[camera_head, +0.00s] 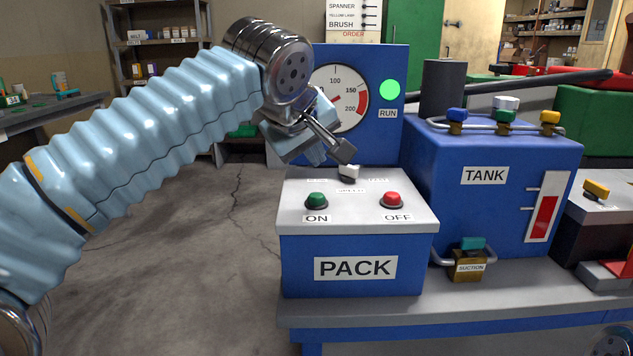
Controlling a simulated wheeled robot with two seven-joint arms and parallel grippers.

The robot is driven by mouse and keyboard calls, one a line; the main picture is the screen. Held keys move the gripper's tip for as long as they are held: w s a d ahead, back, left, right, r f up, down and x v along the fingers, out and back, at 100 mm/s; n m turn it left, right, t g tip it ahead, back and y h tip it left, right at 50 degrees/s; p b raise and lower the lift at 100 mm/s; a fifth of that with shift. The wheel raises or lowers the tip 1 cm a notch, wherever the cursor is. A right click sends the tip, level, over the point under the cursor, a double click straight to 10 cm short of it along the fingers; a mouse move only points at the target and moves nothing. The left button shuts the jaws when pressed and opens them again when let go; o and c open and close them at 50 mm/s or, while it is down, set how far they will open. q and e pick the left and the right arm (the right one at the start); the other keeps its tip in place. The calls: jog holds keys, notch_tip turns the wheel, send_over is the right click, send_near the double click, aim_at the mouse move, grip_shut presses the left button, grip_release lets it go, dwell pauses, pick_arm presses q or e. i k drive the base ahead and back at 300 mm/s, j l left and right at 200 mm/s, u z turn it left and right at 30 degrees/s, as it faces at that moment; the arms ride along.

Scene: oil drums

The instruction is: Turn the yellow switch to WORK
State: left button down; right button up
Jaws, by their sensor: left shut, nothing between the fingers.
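A pale switch knob (349,173) stands on the grey top of the blue PACK box (356,268), behind the green ON button (316,201) and red OFF button (392,200). It looks whitish here, not yellow. Small labels lie around it, too small or covered to read. My left gripper (342,151) is shut and empty, its tips pointing down just above the knob; I cannot tell whether they touch it. A yellow knob (596,190) sits on a separate box at the far right. My right gripper is not in view.
A blue panel with a round gauge (338,98) and lit green RUN lamp (389,90) rises behind. The blue TANK (480,200) with several coloured valve handles stands close on the right. The bench edge (460,305) is in front. Floor at left is clear.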

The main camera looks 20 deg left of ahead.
aim_at(593, 191)
jog(key=k, duration=1)
